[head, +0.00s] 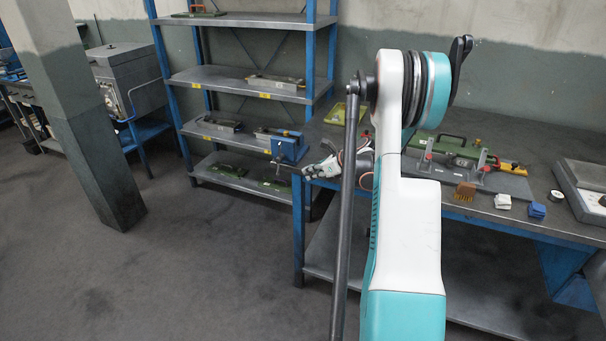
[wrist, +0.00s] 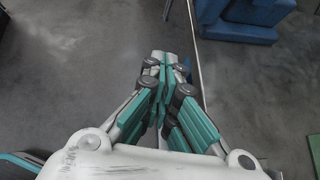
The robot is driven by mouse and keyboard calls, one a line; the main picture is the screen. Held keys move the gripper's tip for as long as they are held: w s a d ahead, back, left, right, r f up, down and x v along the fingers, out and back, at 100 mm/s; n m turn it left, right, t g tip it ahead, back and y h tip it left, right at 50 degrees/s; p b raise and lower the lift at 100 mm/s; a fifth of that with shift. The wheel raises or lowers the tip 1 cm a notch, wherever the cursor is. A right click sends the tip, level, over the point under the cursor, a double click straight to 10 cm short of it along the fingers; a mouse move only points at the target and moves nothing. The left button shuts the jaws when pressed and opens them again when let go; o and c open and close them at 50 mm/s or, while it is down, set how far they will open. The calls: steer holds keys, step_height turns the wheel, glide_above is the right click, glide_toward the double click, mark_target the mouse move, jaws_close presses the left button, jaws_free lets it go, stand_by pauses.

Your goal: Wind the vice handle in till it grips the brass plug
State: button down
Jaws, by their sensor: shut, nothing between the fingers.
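The blue vice (head: 289,149) stands at the near left corner of the bench in the head view. Its blue body also shows at the top right of the wrist view (wrist: 240,22). A dark bar, apparently the vice handle (head: 281,168), shows at its front below the jaws. I cannot make out the brass plug. My gripper (head: 308,171) is just right of and below the vice. In the wrist view its fingers (wrist: 158,62) are closed together and empty, over the floor beside the bench edge. They look apart from the vice, and the handle is not clear there.
A blue shelf rack (head: 240,82) stands behind the vice. A grey pillar (head: 85,120) is at left. The floor left of the bench is clear.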

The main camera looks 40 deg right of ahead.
mark_target(280, 158)
steer(key=w+a+f+b, duration=0.2)
steer(key=w+f+b, duration=0.1)
steer(key=w, duration=0.7)
steer(key=shift+f+b, duration=0.35)
steer(key=shift+f, duration=0.3)
steer(key=shift+w+a, duration=0.1)
steer(key=shift+w+a+f, duration=0.2)
steer(key=shift+w+f, duration=0.2)
steer(key=shift+w, duration=0.1)
steer(key=shift+f, duration=0.1)
